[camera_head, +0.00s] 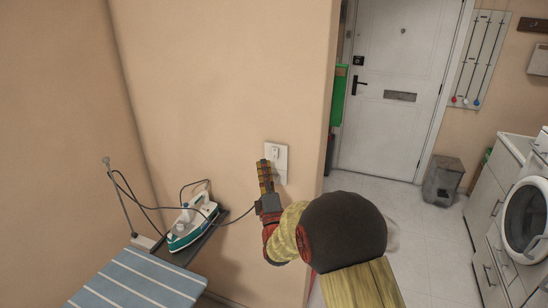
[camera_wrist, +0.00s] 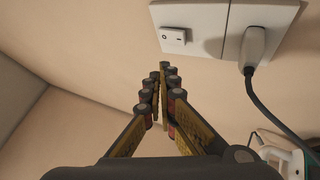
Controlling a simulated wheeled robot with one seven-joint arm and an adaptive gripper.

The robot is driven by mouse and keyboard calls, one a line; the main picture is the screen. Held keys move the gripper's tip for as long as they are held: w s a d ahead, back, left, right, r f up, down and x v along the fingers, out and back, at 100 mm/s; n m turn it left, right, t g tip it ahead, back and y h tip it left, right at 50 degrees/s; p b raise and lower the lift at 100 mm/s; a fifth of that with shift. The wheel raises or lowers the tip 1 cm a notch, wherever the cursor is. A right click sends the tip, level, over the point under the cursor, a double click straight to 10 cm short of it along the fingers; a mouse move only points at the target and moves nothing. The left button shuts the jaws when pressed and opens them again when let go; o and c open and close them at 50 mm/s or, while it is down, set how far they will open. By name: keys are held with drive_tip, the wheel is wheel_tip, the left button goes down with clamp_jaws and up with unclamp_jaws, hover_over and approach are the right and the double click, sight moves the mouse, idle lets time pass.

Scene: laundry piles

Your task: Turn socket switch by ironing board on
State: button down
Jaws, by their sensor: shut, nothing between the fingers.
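The white wall socket (camera_head: 281,150) is on the beige wall, to the right of the ironing board (camera_head: 138,282). In the wrist view, its white rocker switch (camera_wrist: 172,37) shows at the upper middle. A plug (camera_wrist: 253,48) with a dark cord sits in the socket to the right of the switch. My gripper (camera_head: 265,163) is shut and empty, in front of the socket's left lower part in the head view. In the wrist view, my fingertips (camera_wrist: 164,68) are below the switch, with a visible gap. I cannot tell whether they touch the wall.
A white and teal iron (camera_head: 192,222) rests at the board's end, its cord (camera_head: 236,218) running toward the socket. A wall corner is right of the socket. Beyond it are a white door (camera_head: 398,80), a grey bin (camera_head: 442,180) and a washing machine (camera_head: 526,215). Floor between is clear.

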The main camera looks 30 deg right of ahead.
drive_tip(key=shift+w+d+f+b, duration=0.15)
drive_tip(key=shift+w+d+b, duration=0.7)
drive_tip(key=shift+d, duration=0.3)
drive_tip(key=shift+w+d, duration=0.1)
idle(0.7)
drive_tip(key=shift+w+d+b, duration=0.15)
drive_tip(key=shift+d+b, duration=0.1)
drive_tip(key=shift+b, duration=0.4)
drive_tip(key=shift+w+d+f, duration=0.1)
drive_tip(key=shift+w+d, duration=0.1)
idle(0.4)
drive_tip(key=shift+b, duration=0.3)
drive_tip(key=shift+s+a+b, duration=0.35)
drive_tip(key=shift+s+a, duration=0.15)
drive_tip(key=shift+a, duration=0.05)
drive_tip(key=shift+s+a+r+b, duration=0.25)
drive_tip(key=shift+s+a, duration=0.5)
drive_tip(key=shift+a, duration=0.25)
drive_tip(key=shift+s+a+r+b, duration=0.15)
drive_tip(key=shift+s+a+b, duration=0.05)
drive_tip(key=shift+s+a, duration=0.65)
drive_tip(key=shift+w+a, duration=0.1)
